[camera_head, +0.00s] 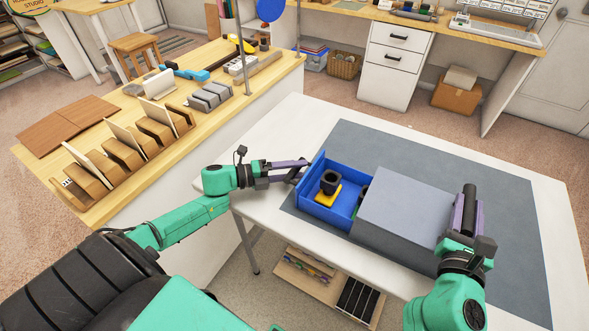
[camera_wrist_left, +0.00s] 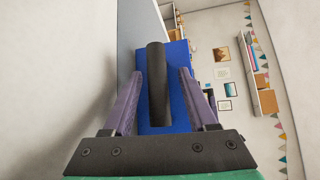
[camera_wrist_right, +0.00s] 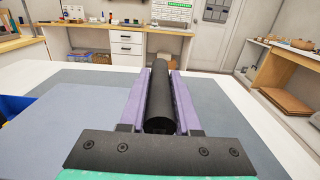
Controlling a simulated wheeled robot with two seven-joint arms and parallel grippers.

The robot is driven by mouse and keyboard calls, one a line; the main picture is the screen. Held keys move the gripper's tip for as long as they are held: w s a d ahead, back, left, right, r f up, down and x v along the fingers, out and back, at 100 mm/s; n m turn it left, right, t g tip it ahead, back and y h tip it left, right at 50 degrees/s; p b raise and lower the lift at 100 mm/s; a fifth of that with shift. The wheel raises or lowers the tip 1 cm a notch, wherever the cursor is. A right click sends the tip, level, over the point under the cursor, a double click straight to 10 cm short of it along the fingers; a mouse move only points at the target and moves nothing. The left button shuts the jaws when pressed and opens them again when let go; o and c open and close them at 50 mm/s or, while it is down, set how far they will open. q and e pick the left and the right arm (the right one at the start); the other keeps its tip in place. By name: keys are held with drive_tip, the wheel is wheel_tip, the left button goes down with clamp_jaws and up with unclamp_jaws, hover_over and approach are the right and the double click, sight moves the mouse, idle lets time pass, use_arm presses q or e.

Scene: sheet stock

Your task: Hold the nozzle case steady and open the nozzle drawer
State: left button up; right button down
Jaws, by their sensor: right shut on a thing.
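The nozzle case (camera_head: 405,205) is a grey box on the grey mat. Its blue nozzle drawer (camera_head: 318,212) stands pulled out on the left side. A black round piece on a yellow base (camera_head: 327,195) sits in the drawer. My left gripper (camera_head: 298,170) is at the drawer's outer end; in the left wrist view its fingers (camera_wrist_left: 160,95) stand open either side of a black bar handle (camera_wrist_left: 157,85), with the blue drawer front behind. My right gripper (camera_head: 468,212) is shut on a black upright bar (camera_wrist_right: 160,95) at the case's right end.
The grey mat (camera_head: 515,235) lies on a white table (camera_head: 300,118). A wooden bench (camera_head: 110,190) with racks and tools stands to the left. The mat behind and to the right of the case is clear.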

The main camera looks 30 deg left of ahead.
use_arm(q)
drive_tip(key=v, duration=1.2)
drive_tip(key=shift+s, duration=0.1)
use_arm(e)
drive_tip(key=shift+f, duration=0.4)
drive_tip(key=c, duration=0.7)
unclamp_jaws()
use_arm(q)
drive_tip(key=shift+f, duration=0.1)
use_arm(e)
drive_tip(key=shift+o, duration=0.8)
drive_tip(key=shift+w, duration=0.1)
drive_tip(key=shift+r, duration=0.1)
drive_tip(key=s, duration=1.2)
